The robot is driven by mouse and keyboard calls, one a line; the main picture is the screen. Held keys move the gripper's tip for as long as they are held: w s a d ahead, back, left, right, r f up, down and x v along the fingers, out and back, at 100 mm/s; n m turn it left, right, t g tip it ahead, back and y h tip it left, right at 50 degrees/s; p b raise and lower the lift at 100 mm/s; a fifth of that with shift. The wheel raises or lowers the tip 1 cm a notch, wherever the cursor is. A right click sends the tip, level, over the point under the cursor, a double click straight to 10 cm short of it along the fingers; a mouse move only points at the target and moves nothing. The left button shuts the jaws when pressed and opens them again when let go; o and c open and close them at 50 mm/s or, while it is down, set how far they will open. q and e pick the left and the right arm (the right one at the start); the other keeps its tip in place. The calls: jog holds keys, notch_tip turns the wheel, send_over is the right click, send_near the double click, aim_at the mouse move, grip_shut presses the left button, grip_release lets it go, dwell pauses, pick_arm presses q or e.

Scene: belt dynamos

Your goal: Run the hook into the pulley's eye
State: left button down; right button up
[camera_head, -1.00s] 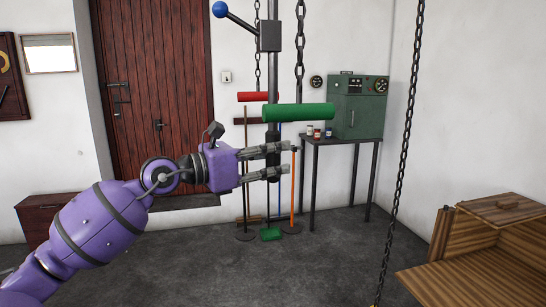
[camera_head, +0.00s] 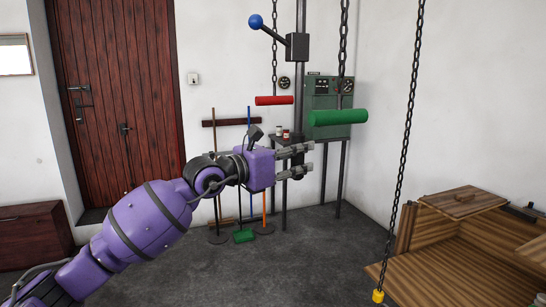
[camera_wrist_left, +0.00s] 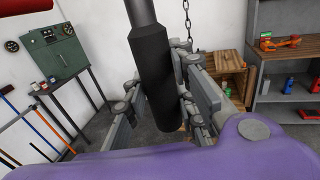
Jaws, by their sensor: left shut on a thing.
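My left gripper (camera_head: 305,158) is shut around the dark grip at the lower end of an upright grey pole (camera_head: 300,90). The wrist view shows the thick black grip (camera_wrist_left: 154,70) between the fingers. A dark box (camera_head: 297,46) sits higher on the pole, with an arm ending in a blue ball (camera_head: 256,21). The pole runs out of the top of the head view, so its upper end is hidden. I cannot make out a hook or a pulley's eye in either view. My right gripper is not in view.
A green bar (camera_head: 338,117) and a red bar (camera_head: 273,100) hang on chains near the pole. Another chain (camera_head: 405,140) ends in a yellow piece (camera_head: 377,296) beside a wooden crate (camera_head: 465,255). A green cabinet (camera_head: 325,93) stands behind. The floor between is clear.

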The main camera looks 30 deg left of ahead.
pick_arm(q)
jog(key=shift+w+d, duration=1)
jog(key=shift+w, duration=0.2)
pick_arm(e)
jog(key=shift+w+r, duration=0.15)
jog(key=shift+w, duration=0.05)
pick_arm(q)
jog(key=c, duration=1.4)
grip_release()
jog(key=shift+c, duration=0.2)
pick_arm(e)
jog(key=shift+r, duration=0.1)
pick_arm(q)
jog(key=shift+s, duration=0.1)
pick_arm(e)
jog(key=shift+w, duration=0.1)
